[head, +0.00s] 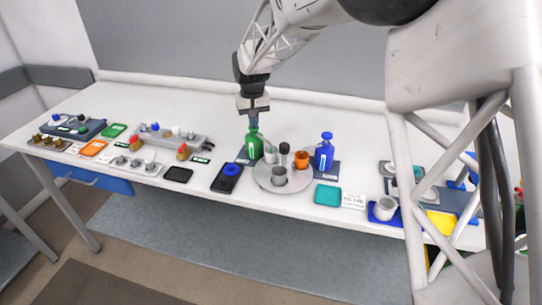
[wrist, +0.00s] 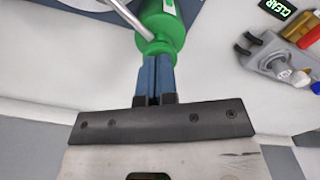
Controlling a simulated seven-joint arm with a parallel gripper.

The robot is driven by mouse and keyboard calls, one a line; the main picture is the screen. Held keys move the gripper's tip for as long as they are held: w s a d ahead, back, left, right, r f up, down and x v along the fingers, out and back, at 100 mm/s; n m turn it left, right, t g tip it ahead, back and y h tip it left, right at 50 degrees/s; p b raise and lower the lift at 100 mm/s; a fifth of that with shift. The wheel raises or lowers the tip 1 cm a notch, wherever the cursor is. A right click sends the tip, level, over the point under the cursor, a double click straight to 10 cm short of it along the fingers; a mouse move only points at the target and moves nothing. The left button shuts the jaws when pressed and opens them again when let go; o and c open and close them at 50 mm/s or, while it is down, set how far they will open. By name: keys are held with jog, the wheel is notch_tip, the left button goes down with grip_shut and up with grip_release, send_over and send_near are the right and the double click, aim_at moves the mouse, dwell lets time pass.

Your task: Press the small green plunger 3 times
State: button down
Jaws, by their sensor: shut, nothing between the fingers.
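A green pump bottle (head: 254,148) with a white label stands on a dark blue-grey mat left of the round tray. Its green top (wrist: 158,47) shows in the wrist view just beyond my fingertips. My gripper (head: 254,122) points down directly over the bottle. In the wrist view my gripper (wrist: 154,60) has its two blue fingers together, with nothing between them. The fingertips are at the bottle's top and hide part of it. I cannot tell whether they touch the plunger or how far it is pressed.
A blue pump bottle (head: 324,155) stands right of the round tray (head: 283,187), which holds several cups, one orange (head: 301,160). A black pad with a blue ring (head: 231,170) lies in front. A fixture with knobs (head: 172,138) is left. A teal pad (head: 327,195) lies right.

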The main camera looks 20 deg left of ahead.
jog(key=shift+f, duration=0.2)
jog(key=shift+r, duration=1.1)
dwell(0.4)
jog(key=shift+r, duration=2.9)
